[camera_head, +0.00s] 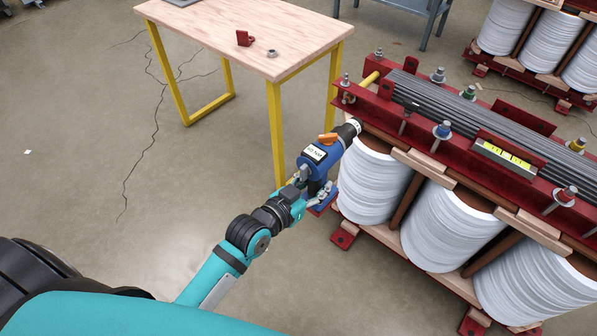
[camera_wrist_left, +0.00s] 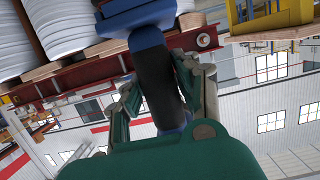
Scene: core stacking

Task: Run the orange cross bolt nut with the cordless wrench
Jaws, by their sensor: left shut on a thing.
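My left gripper (camera_head: 306,194) is shut on the handle of the blue cordless wrench (camera_head: 321,157). In the left wrist view, the gripper (camera_wrist_left: 160,85) has a finger on each side of the dark handle (camera_wrist_left: 156,75). The wrench's black socket (camera_head: 348,130) points up and right and meets or nearly meets the side of the red clamp beam (camera_head: 389,122). No orange nut shows clearly; the socket may hide it. An orange piece (camera_head: 327,138) shows on top of the wrench. My right gripper is out of view.
White ribbed coils (camera_head: 440,228) stand below the beam, close to the wrench. A wooden table (camera_head: 225,25) holds a red bracket (camera_head: 244,38) and a grey nut (camera_head: 271,53).

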